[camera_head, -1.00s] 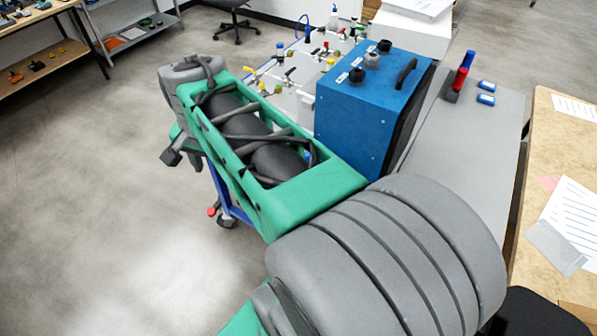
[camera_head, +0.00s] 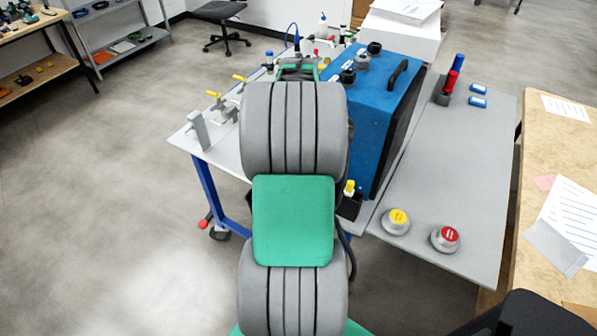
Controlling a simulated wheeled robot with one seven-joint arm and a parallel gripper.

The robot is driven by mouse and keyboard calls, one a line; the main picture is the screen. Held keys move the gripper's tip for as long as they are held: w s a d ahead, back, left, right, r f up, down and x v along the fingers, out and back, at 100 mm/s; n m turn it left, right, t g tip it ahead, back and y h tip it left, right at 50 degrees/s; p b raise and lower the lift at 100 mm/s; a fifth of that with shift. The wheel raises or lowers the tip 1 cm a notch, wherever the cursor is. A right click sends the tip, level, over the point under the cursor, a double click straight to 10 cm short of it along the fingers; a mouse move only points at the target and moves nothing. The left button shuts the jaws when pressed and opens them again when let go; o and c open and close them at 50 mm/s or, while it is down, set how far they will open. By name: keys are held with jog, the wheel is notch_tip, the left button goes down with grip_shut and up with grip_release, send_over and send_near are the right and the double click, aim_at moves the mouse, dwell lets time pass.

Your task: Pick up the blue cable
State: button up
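The thin blue cable (camera_head: 288,34) shows as an upright arch at the far end of the grey worktable (camera_head: 190,146). Its lower ends are hard to make out among the fittings and behind my arm. My own grey and green arm stretches away from the camera over the table, with its far end toward the cable. My gripper is hidden behind the arm links, so its distance from the cable and its opening do not show.
A blue analyser box (camera_head: 385,110) with black knobs stands right of my arm. Valves with yellow handles (camera_head: 240,78) stand on the left. A yellow button (camera_head: 397,220) and red button (camera_head: 445,238) sit on the right-hand surface, whose middle is clear.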

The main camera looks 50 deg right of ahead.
jog(key=shift+f, duration=0.35)
grip_shut()
